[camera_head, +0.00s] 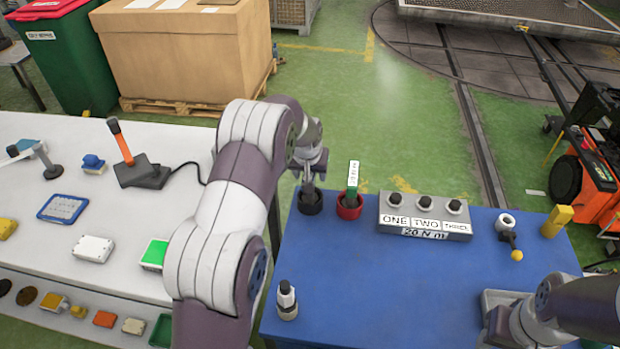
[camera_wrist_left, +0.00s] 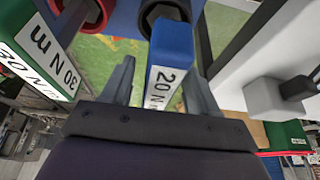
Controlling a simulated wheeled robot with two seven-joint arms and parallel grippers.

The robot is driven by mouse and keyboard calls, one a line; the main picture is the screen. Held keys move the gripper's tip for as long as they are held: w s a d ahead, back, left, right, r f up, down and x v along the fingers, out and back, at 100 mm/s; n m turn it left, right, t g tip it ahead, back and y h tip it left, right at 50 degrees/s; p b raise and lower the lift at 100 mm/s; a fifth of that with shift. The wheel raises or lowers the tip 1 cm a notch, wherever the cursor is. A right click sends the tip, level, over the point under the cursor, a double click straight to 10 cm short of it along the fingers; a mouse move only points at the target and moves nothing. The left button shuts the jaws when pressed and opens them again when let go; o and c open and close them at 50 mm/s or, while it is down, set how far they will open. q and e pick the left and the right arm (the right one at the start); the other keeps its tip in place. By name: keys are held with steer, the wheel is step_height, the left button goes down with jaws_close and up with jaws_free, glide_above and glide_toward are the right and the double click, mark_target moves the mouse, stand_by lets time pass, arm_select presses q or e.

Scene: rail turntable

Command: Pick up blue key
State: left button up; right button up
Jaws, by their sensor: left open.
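The blue key (camera_wrist_left: 172,50) shows in the left wrist view as a blue block with a white "20 N m" label. It stands between the two spread fingers of my left gripper (camera_wrist_left: 157,66), which is open around it. Its far end is by a dark round holder (camera_wrist_left: 165,12). In the head view my left gripper (camera_head: 312,172) is over the black holder (camera_head: 310,201) on the blue table, and it hides the key. My right arm (camera_head: 575,308) is at the lower right; its fingers cannot be made out.
A green key (camera_head: 353,178) stands in a red holder (camera_head: 349,206) close beside. A grey box (camera_head: 425,217) with several knobs is to its right. A small grey-black piece (camera_head: 287,300) stands at the blue table's (camera_head: 385,290) front left. The table's middle is clear.

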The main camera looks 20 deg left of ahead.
arm_select(q)
steer(key=shift+w+f, duration=0.3)
steer(key=shift+f, duration=0.1)
steer(key=shift+r, duration=0.1)
jaws_close()
